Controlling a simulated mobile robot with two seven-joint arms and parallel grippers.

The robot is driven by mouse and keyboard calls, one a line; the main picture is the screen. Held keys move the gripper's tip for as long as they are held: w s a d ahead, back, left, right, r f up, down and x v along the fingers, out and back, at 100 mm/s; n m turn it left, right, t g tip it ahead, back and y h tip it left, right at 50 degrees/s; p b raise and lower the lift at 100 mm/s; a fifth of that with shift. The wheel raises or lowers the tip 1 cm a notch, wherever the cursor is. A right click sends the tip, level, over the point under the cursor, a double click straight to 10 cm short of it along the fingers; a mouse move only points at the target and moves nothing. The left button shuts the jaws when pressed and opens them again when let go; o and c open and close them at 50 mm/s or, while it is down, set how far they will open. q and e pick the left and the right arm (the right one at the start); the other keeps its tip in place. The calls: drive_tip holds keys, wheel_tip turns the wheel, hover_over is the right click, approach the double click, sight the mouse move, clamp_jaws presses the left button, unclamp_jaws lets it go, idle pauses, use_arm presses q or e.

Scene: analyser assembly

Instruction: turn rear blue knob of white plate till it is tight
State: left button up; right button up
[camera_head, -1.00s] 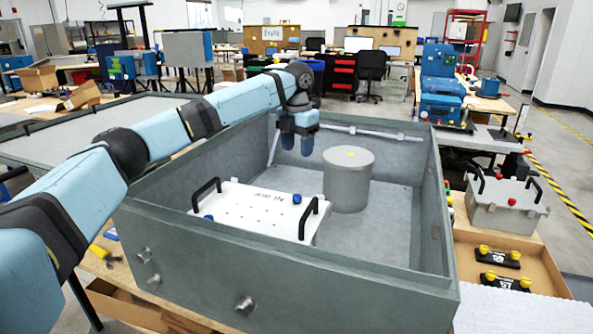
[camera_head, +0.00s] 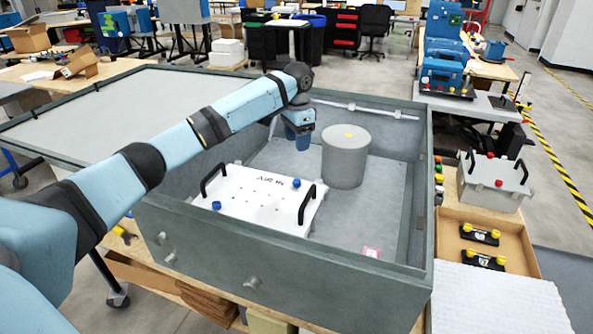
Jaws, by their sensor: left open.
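The white plate (camera_head: 255,208) lies inside the grey open box, with a black handle at each end and "AIR IN" lettering. Its rear blue knob (camera_head: 296,183) stands near the back right corner. A second blue knob (camera_head: 216,205) is at the front left. My left gripper (camera_head: 298,140) has blue fingers that point down and is open. It hangs above and behind the rear knob, apart from it, with nothing seen between the fingers. My right gripper is not in view.
The grey box (camera_head: 285,275) has high walls around the plate. A grey cylinder (camera_head: 346,160) stands right of my left gripper. A small pink label (camera_head: 371,252) is on the box floor. Right of the box are a lidded grey case (camera_head: 492,185) and a tray with yellow-knobbed black parts (camera_head: 482,261).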

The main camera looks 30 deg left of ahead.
sight(296, 181)
use_arm(q)
wheel_tip(296, 181, down, 13)
drive_tip(key=shift+s+a+f+n+p, duration=0.1)
drive_tip(key=shift+n+p, duration=0.65)
drive_tip(key=shift+n, duration=0.45)
drive_tip(key=shift+f, duration=0.4)
